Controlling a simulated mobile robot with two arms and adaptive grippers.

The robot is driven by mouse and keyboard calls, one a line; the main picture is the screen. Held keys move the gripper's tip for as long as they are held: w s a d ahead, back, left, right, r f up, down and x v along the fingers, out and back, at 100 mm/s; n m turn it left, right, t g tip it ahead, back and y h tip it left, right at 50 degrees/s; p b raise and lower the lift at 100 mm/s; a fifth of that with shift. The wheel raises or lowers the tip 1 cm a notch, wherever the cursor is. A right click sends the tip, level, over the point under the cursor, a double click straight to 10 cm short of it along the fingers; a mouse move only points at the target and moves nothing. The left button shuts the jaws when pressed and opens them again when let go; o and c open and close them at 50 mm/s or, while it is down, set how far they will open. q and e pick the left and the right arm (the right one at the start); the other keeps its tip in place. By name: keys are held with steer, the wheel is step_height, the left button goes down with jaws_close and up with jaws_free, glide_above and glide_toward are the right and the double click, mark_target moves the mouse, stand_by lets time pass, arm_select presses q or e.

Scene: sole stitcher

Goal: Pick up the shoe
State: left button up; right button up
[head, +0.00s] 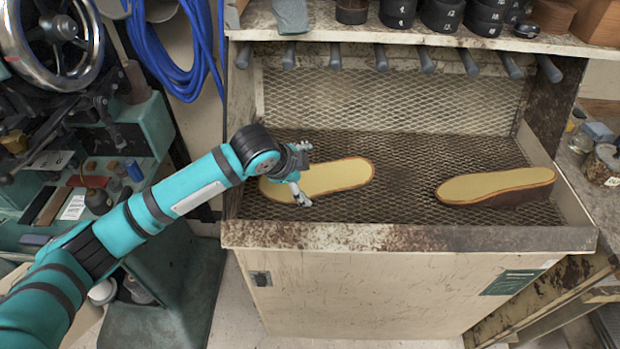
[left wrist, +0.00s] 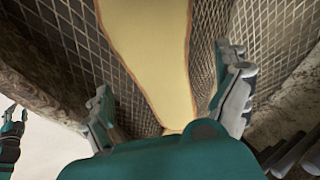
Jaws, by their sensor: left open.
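A shoe (head: 340,176) with a flat tan top and brown edge lies on the mesh bed of the bench, left of centre. A second one (head: 495,184), with a dark side, lies at the right. My left gripper (head: 302,172) is open over the left end of the near shoe and hides part of it. In the left wrist view that shoe (left wrist: 150,50) runs between the two spread fingers, with gaps on both sides. Contact is not visible. What seems my right gripper (left wrist: 12,125) shows small at that view's left edge.
The mesh bed has a raised front lip (head: 400,238) and side walls. Several pegs (head: 425,60) stick out under the shelf above it. A machine with a handwheel (head: 55,30) stands at the left. The mesh between the shoes is clear.

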mark_target(311, 179)
arm_select(q)
steer(key=p+x, duration=0.1)
steer(key=x, duration=0.2)
steer(key=shift+w+d+f, duration=0.1)
steer(key=shift+w+f, duration=0.1)
steer(key=shift+f, duration=0.1)
steer(key=shift+w+f, duration=0.15)
steer(key=shift+f, duration=0.2)
steer(key=c, duration=0.9)
steer(key=shift+r, duration=0.1)
steer(key=shift+c, duration=1.3)
arm_select(e)
steer(key=shift+s+a+r, duration=0.15)
steer(key=shift+s+r, duration=0.45)
steer(key=shift+s, duration=0.05)
